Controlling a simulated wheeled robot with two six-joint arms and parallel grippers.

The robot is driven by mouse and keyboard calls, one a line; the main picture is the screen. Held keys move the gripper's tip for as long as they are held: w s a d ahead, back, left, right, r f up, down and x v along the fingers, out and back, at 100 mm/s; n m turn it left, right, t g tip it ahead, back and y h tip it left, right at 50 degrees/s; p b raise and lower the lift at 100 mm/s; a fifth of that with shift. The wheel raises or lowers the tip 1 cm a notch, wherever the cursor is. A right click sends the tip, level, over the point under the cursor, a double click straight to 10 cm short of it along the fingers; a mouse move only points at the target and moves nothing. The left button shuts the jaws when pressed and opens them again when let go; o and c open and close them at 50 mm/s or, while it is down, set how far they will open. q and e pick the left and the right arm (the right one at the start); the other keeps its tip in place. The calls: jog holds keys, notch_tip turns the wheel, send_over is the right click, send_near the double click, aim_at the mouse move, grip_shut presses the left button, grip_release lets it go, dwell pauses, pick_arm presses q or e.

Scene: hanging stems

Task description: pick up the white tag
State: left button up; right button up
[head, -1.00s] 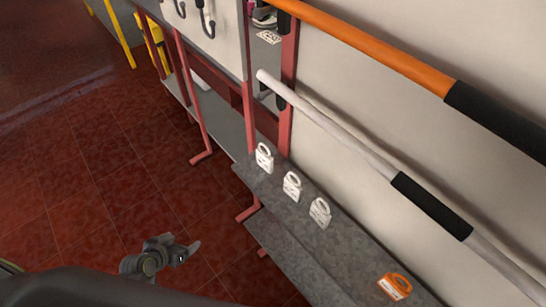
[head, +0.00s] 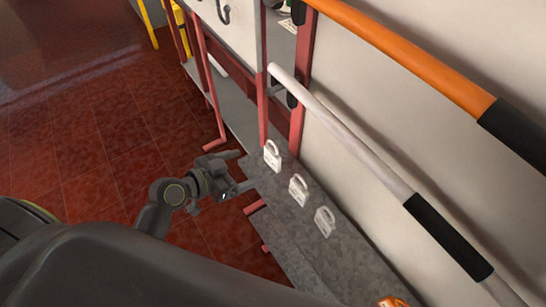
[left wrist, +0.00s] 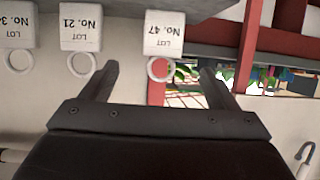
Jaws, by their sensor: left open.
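Three white tags with ring tops stand in a row on the grey ledge: a far one (head: 272,154), a middle one (head: 298,188) and a near one (head: 325,221). In the left wrist view they appear upside down, marked No. 47 (left wrist: 164,36), No. 21 (left wrist: 81,27) and a partly cut-off number (left wrist: 17,24). My left gripper (head: 246,171) is open and empty at the ledge's outer edge, left of the far tag. In the wrist view the No. 47 tag's ring lies between the finger tips, apart from them. My right gripper is not seen.
An orange tag (head: 396,301) is cut off at the bottom of the head view. A white rail (head: 340,130) and an orange rail (head: 410,58) run along the wall above the ledge. Red posts (head: 298,95) stand just beyond the far tag. Open red floor lies left.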

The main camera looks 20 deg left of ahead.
aim_at(270, 157)
pick_arm(q)
jog(key=x, duration=0.5)
jog(key=shift+b, duration=0.4)
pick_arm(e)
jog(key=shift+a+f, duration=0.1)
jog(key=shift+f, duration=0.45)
pick_arm(q)
jog(key=shift+w+d+f, duration=0.2)
jog(key=shift+w+d, duration=0.05)
jog(key=shift+w, duration=0.15)
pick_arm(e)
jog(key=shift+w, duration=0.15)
pick_arm(q)
jog(key=b+x, duration=0.1)
jog(key=x, duration=0.4)
jog(key=shift+w+a, duration=0.1)
jog(key=shift+w, duration=0.15)
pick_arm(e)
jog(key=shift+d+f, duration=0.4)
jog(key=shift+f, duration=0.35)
pick_arm(q)
jog(key=shift+s, duration=0.1)
jog(key=c, duration=1.2)
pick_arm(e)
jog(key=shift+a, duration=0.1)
